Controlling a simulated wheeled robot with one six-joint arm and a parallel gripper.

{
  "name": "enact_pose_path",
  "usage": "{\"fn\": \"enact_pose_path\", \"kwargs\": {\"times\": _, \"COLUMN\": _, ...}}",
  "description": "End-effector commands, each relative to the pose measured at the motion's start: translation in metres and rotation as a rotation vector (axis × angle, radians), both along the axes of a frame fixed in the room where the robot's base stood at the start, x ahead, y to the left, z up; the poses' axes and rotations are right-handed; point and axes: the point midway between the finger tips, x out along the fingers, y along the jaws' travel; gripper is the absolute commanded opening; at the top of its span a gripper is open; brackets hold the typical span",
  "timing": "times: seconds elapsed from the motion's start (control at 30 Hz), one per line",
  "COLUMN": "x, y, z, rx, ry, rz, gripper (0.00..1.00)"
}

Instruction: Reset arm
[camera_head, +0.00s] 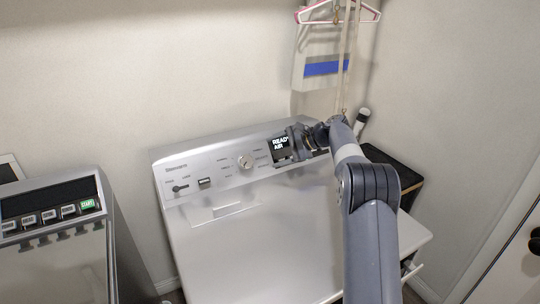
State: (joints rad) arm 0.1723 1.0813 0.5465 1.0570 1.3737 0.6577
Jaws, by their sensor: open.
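My gripper (296,145) is at the end of my grey arm, which reaches up from the bottom right and bends left. It is open, and I see nothing held in it. It is in front of or beside the dark display (281,147) on the control panel (213,171) of the silver top-load washer (255,245). I cannot tell whether it touches the panel. The washer lid looks closed. My arm hides the washer's right side.
A second appliance (55,265) with a green start button (88,204) stands at left. A pink-and-white hanger (338,21) hangs at the top right, near the wall. A dark-topped box (392,165) is behind my arm. A door (520,262) is at far right.

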Motion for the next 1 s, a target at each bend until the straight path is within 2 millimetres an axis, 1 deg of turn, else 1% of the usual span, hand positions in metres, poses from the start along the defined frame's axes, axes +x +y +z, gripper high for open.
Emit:
{"fn": "enact_pose_path", "kwargs": {"times": 0.3, "x": 0.0, "y": 0.0, "z": 0.0, "rx": -0.001, "ry": 0.001, "rz": 0.0, "gripper": 0.69}}
{"fn": "enact_pose_path", "kwargs": {"times": 0.47, "x": 0.003, "y": 0.009, "z": -0.005, "rx": 0.0, "ry": 0.002, "rz": 0.002, "gripper": 0.69}}
{"fn": "enact_pose_path", "kwargs": {"times": 0.57, "x": 0.008, "y": 0.022, "z": -0.012, "rx": 0.001, "ry": 0.002, "rz": 0.003, "gripper": 0.69}}
{"fn": "enact_pose_path", "kwargs": {"times": 0.8, "x": 0.022, "y": 0.059, "z": -0.034, "rx": 0.0, "ry": 0.001, "rz": 0.002, "gripper": 0.69}}
{"fn": "enact_pose_path", "kwargs": {"times": 1.0, "x": 0.032, "y": 0.083, "z": -0.049, "rx": 0.0, "ry": 0.002, "rz": 0.001, "gripper": 0.69}}
